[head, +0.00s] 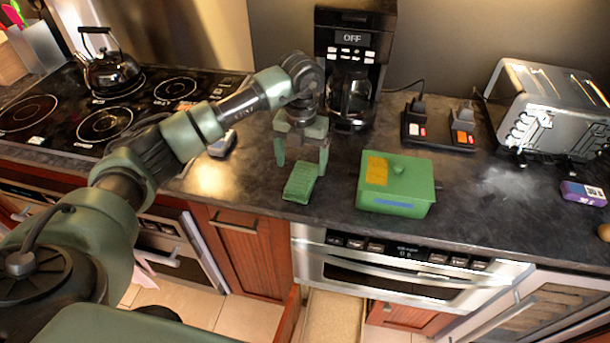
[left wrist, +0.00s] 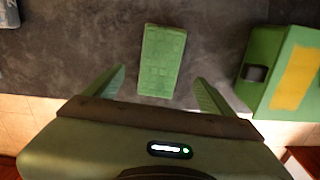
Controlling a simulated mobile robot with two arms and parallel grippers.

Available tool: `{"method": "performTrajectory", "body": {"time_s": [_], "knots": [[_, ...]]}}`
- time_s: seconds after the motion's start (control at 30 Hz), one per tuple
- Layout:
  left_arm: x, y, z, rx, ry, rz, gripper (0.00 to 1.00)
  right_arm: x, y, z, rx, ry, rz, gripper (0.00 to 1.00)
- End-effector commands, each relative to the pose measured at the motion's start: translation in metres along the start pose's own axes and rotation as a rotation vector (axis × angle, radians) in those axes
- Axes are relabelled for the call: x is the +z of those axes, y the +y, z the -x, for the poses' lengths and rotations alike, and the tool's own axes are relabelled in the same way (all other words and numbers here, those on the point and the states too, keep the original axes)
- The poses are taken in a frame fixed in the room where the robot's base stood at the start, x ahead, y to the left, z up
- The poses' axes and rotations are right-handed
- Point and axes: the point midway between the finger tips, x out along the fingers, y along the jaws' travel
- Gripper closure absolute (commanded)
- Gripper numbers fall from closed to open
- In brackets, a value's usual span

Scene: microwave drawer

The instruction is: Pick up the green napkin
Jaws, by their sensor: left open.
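The green napkin (head: 301,183) is a small folded green block lying on the dark countertop, left of the green box. It also shows in the left wrist view (left wrist: 161,62), ahead of my fingers and roughly centred between them. My left gripper (head: 302,167) is open and points down above the counter, just over and behind the napkin in the head view. Its fingers show in the left wrist view (left wrist: 153,86), spread apart with nothing between their tips. I cannot tell the exact height above the napkin. My right gripper is not in view.
A green lidded box (head: 397,186) with a yellow patch stands right of the napkin. A coffee maker (head: 350,65) is behind the gripper. The toaster (head: 548,110) is at right, the stovetop (head: 105,110) with a kettle (head: 112,70) at left. The counter's front edge is close to the napkin.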

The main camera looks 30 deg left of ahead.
Motion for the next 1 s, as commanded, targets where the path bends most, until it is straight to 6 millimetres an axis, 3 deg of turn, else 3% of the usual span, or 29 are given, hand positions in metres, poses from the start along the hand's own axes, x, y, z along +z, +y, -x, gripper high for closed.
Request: {"method": "performTrajectory", "body": {"time_s": [0.27,0.4,0.6,0.63,0.87,1.0], "knots": [[0.003,0.0,-0.038,-0.001,0.004,0.002,0.15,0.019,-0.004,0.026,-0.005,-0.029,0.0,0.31],[0.004,-0.001,-0.05,-0.002,0.002,-0.001,0.15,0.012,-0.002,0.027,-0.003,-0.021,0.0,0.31],[0.004,-0.001,-0.051,-0.002,0.001,-0.001,0.15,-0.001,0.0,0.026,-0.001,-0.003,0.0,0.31],[0.004,-0.001,-0.051,-0.002,0.001,-0.001,0.18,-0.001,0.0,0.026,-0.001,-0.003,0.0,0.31],[0.004,-0.001,-0.051,-0.002,0.001,0.0,0.8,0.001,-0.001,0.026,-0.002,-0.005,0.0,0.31],[0.004,-0.001,-0.051,-0.002,0.001,0.0,0.81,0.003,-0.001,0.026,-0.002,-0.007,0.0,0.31]]}}
